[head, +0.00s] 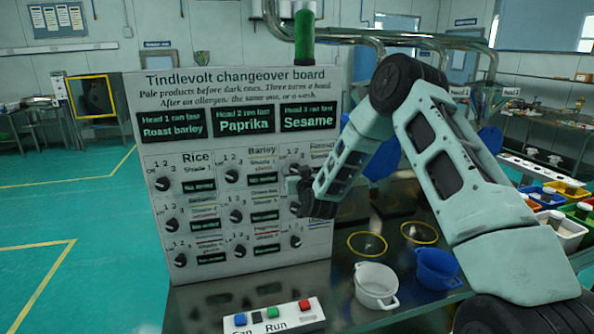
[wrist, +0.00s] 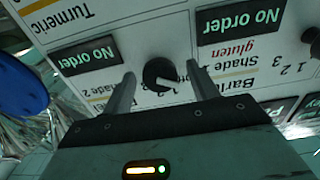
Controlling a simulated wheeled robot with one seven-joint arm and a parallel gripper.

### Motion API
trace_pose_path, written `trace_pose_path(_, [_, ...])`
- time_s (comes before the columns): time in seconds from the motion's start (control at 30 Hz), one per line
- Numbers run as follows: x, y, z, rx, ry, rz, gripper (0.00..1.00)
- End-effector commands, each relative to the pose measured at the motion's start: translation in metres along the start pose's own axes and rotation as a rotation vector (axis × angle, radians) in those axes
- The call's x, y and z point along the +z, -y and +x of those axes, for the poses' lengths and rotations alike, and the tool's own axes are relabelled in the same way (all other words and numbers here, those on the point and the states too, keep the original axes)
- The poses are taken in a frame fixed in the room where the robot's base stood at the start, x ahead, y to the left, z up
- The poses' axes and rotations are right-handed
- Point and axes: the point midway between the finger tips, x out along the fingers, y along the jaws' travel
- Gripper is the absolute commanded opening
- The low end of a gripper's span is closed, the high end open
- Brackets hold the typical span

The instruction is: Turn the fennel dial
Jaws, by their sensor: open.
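The changeover board (head: 150,110) stands upright with rows of black dials and small labels. In the head view my gripper (head: 297,188) is at the board's right-hand column, close to the upper right dial (head: 293,169). In the wrist view, which is upside down, a black dial (wrist: 163,74) with a pale pointer mark lies between my two fingertips (wrist: 159,71). My gripper is open, with a gap on each side of the dial. The name beside this dial is hidden by a finger; "Shade 2" and "No order" show next to it.
A control box (head: 274,318) with coloured buttons lies on the metal table in front of the board. A white pot (head: 376,286) and a blue pot (head: 437,268) stand to its right. A green-banded tube (head: 305,40) rises behind the board. Coloured bins (head: 581,211) stand far right.

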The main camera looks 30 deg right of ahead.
Motion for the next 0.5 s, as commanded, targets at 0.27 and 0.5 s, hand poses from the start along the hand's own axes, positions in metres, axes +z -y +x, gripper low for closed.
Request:
trace_pose_path(0.27, [0.0004, 0.0, -0.0001, 0.0, 0.0, 0.0, 0.4])
trace_pose_path(0.5, [0.0005, -0.0001, -0.0002, 0.0, 0.0, 0.001, 0.15])
